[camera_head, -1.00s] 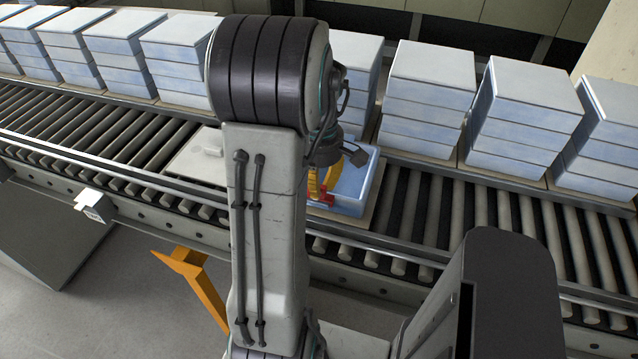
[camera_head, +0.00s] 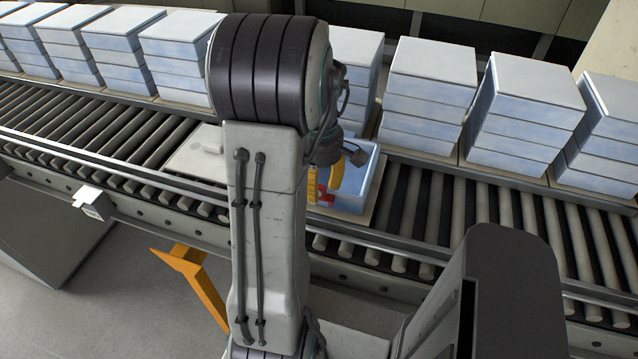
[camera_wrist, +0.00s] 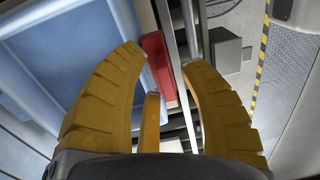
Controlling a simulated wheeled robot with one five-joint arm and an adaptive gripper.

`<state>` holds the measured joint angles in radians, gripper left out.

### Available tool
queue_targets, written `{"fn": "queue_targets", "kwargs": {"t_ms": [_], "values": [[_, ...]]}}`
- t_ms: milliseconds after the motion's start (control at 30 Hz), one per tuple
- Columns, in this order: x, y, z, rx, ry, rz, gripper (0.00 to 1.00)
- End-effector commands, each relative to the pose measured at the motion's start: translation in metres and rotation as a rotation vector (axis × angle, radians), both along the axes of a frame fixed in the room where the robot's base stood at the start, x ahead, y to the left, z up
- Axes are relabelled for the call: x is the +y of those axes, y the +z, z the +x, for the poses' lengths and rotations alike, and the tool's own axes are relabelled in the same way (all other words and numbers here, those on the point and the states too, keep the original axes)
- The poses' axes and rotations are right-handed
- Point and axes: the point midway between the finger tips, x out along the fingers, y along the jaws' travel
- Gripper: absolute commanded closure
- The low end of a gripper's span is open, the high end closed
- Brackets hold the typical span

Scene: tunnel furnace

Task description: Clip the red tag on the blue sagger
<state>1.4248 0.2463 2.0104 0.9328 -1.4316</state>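The blue sagger (camera_head: 352,200) is an open box on the roller conveyor, partly hidden by my arm. It fills the left of the wrist view (camera_wrist: 65,55). The red tag (camera_head: 329,198) is at its near wall. In the wrist view, the tag (camera_wrist: 158,62) lies along the sagger's right edge and seems to touch it; how it is seated cannot be told. My gripper (camera_head: 324,184) is over the near wall. Its yellow fingers are apart in the wrist view (camera_wrist: 166,60), one on the sagger side and one outside, with the tag between them and clear space beside it.
Several stacks of blue saggers (camera_head: 432,90) stand behind the conveyor (camera_head: 445,225). A metal side rail (camera_head: 400,245) runs along its near edge. A pale flat plate (camera_head: 195,155) lies left of my arm. An orange bracket (camera_head: 195,275) stands on the floor in front.

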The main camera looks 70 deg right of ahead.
Motion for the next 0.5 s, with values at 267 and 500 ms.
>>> {"fn": "queue_targets", "kwargs": {"t_ms": [267,500], "values": [[0.0,0.002,0.0,0.0,0.0,-0.001,0.61],[-0.003,0.029,0.0,-0.001,0.0,-0.006,0.61]]}}
